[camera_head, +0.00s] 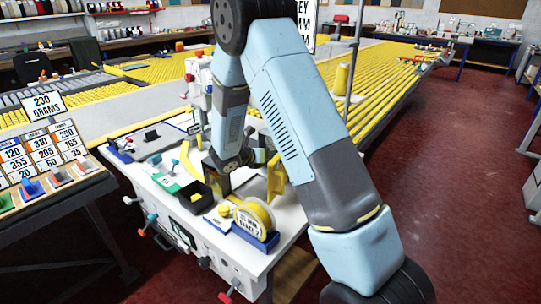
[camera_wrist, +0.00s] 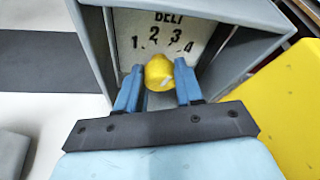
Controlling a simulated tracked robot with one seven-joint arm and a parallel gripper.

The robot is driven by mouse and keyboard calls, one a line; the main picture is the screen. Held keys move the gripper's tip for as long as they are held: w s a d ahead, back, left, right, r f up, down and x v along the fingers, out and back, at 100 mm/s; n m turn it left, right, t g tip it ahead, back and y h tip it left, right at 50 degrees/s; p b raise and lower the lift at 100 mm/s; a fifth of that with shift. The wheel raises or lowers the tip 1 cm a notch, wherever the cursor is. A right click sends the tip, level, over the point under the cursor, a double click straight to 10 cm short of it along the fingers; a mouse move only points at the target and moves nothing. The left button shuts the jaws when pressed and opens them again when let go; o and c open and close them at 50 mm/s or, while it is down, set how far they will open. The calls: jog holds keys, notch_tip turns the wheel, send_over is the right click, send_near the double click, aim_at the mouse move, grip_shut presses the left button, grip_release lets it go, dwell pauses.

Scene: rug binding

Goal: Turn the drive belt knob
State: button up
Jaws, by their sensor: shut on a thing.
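The drive belt knob (camera_wrist: 159,72) is a round yellow knob with a pale pointer mark, below a white dial plate (camera_wrist: 190,22) that reads BELT with the numbers 1 to 4. The plate sits inside a grey open-fronted box. My gripper (camera_wrist: 160,80) is shut on the knob, one blue finger on each side. In the head view my gripper (camera_head: 222,170) reaches down at the white machine table (camera_head: 178,214). The knob is hidden there behind the arm and parts. Which number the pointer faces is not clear.
A yellow panel (camera_wrist: 282,110) stands close at the right of my gripper in the wrist view. On the machine table are a yellow tape roll (camera_head: 254,214) and a black bin (camera_head: 195,196). Clear red floor (camera_head: 440,180) lies at the right.

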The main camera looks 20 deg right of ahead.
jog(key=shift+m, duration=0.3)
jog(key=shift+r+m+t+y, duration=0.1)
jog(key=shift+m+t+y, duration=0.3)
jog(key=shift+m+t, duration=0.15)
jog(key=shift+s+m+t+y, duration=0.15)
jog(key=shift+m+t+y, duration=0.6)
jog(key=shift+m, duration=0.7)
jog(key=o, duration=0.8)
jog(key=shift+o, duration=1.2)
jog(key=shift+d, duration=0.1)
jog(key=v, duration=1.3)
jog(key=shift+s+a, duration=0.35)
